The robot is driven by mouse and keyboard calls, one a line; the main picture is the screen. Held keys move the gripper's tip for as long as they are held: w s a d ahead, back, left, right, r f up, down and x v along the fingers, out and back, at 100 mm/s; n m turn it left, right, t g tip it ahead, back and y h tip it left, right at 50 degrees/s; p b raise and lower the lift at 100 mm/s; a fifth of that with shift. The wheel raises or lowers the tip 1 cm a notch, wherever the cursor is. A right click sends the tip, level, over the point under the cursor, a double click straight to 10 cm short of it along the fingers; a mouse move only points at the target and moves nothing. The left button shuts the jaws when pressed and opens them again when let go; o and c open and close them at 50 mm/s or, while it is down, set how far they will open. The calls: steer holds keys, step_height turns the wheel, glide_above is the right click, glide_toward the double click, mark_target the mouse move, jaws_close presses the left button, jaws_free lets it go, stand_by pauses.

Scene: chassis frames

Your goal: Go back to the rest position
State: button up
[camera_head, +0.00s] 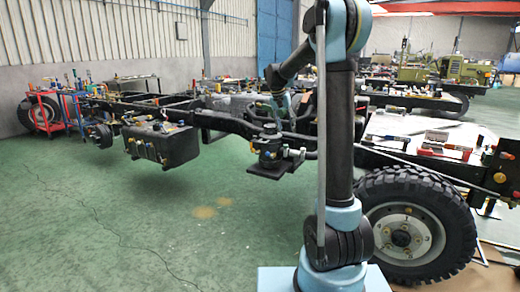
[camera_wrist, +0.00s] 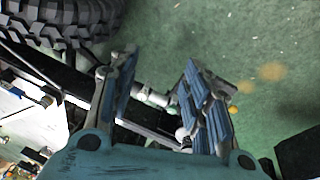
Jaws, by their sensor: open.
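My gripper shows in the wrist view (camera_wrist: 160,92) with its two blue-padded fingers spread apart and nothing held between them. Behind the fingers are a dark chassis rail and a grey metal rod. In the head view, my blue and black arm stands upright right of the middle and bends over toward the chassis. The gripper itself is hard to make out there, partly behind the arm and against the dark frame.
A long black truck chassis (camera_head: 225,122) crosses the head view, with a wheel (camera_head: 405,228) at right and a dark tank (camera_head: 160,145) at left. Tools lie on a white board (camera_head: 385,125). A red cart (camera_head: 42,113) stands far left. The green floor (camera_head: 120,220) in front is clear.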

steer(key=s+d+f+n+y, duration=0.1)
steer(key=s+d, duration=0.2)
steer(key=s, duration=1)
steer(key=s+d+n, duration=0.1)
steer(key=s+d, duration=0.2)
steer(key=s, duration=0.9)
steer(key=s+f+n+y, duration=0.1)
steer(key=s+f, duration=0.7)
steer(key=s, duration=0.2)
steer(key=s+f, duration=0.7)
steer(key=s, duration=0.4)
steer(key=shift+s+d+f+n+t+y, duration=0.3)
steer(key=shift+d+f+n+y, duration=0.05)
steer(key=shift+d+n+y, duration=0.05)
